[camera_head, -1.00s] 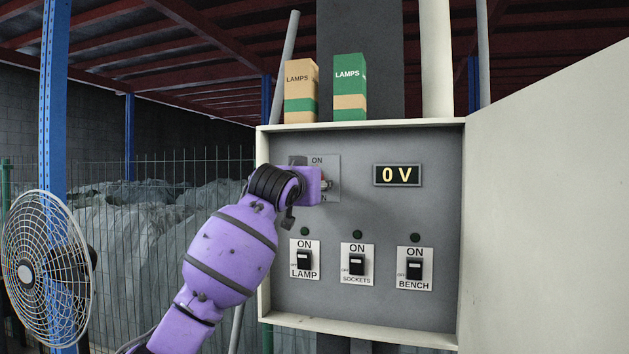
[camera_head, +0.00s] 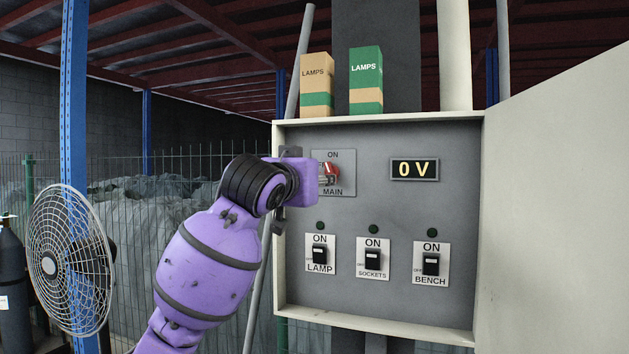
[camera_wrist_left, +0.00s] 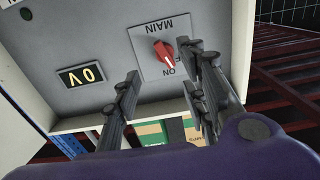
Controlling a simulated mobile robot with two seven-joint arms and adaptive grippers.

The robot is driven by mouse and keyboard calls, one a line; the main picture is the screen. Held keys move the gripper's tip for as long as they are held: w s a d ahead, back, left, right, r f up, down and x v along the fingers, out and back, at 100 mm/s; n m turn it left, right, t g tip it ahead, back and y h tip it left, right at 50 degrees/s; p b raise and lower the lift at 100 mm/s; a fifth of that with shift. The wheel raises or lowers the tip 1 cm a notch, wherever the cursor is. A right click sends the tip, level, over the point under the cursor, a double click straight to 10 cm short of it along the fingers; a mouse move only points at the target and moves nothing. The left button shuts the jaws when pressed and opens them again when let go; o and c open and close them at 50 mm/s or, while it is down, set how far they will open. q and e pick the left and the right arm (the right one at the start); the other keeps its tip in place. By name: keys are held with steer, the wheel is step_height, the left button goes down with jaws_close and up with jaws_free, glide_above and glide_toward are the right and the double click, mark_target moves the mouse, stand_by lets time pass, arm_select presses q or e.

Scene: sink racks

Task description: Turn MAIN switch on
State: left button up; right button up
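The MAIN switch (camera_head: 331,172) is a red rotary knob on a grey plate at the panel's upper left, partly covered by my left gripper. The left wrist view shows it upside down; the red knob (camera_wrist_left: 162,51) is slanted, its white mark towards the ON label side. My left gripper (camera_wrist_left: 160,66) is open, its dark fingers spread on either side of the knob in that view. I cannot tell whether they touch it. The voltage display (camera_head: 414,170) reads 0 V. My right gripper is not in view.
LAMP (camera_head: 320,254), SOCKETS (camera_head: 372,258) and BENCH (camera_head: 431,264) switches sit below, under dark indicators. The open cabinet door (camera_head: 560,210) fills the right. Two lamp boxes (camera_head: 316,86) (camera_head: 365,82) stand on top. A fan (camera_head: 70,258) stands at left.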

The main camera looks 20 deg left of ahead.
arm_select(q)
steer(key=shift+s, duration=0.2)
steer(key=n, duration=0.4)
glide_toward(332, 173)
steer(key=w, duration=0.9)
steer(key=shift+w, duration=0.15)
steer(key=shift+d+f, duration=0.1)
